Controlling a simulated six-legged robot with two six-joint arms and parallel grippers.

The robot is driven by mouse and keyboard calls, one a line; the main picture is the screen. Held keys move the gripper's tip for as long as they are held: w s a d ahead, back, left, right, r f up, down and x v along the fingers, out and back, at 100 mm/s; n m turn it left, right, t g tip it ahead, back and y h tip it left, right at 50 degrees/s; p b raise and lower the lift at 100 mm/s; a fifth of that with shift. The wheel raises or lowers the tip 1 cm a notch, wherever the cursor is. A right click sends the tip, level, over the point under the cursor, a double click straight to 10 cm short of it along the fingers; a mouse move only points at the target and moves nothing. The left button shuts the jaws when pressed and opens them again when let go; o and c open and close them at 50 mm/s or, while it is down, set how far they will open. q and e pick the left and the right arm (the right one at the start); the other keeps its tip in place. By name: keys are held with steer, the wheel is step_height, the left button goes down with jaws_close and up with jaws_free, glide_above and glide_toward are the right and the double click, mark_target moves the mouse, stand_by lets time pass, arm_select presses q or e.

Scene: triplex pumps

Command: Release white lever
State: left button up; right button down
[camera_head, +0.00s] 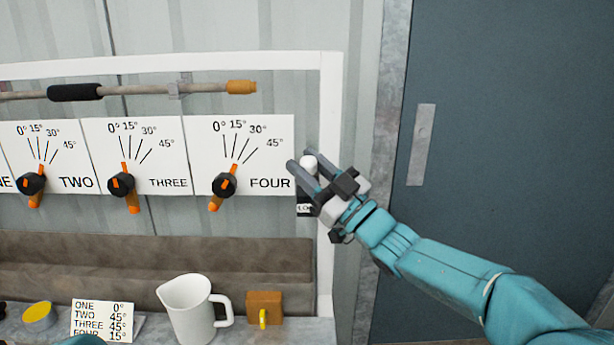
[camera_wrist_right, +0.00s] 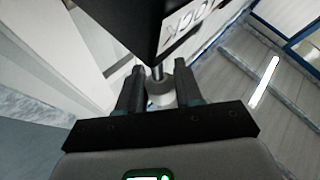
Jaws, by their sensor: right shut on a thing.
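The white lever shows as a round white knob (camera_head: 309,165) at the right edge of the panel frame, beside the FOUR dial. My right gripper (camera_head: 305,170) is shut on it, with a dark finger on either side. In the right wrist view the white knob (camera_wrist_right: 160,92) sits between the two dark fingers of the gripper (camera_wrist_right: 161,90), on a thin metal stem. The stem meets a dark box (camera_wrist_right: 170,30) with a partly seen label. My left gripper is not in view; a bit of teal at the bottom edge of the head view may be my left arm.
Dials marked TWO, THREE and FOUR (camera_head: 224,185) are left of the lever. Below stand a white pitcher (camera_head: 190,312), an orange block (camera_head: 264,308), a settings card (camera_head: 101,320) and a yellow-topped container (camera_head: 39,316). A dark door (camera_head: 510,130) is at right.

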steer(key=shift+f, duration=0.15)
steer(key=c, duration=1.1)
jaws_free()
steer(key=shift+o, duration=1.4)
steer(key=shift+s, duration=0.2)
steer(key=shift+w, duration=0.15)
steer(key=b+v, duration=0.2)
steer(key=v, duration=1.4)
steer(key=shift+d, duration=0.1)
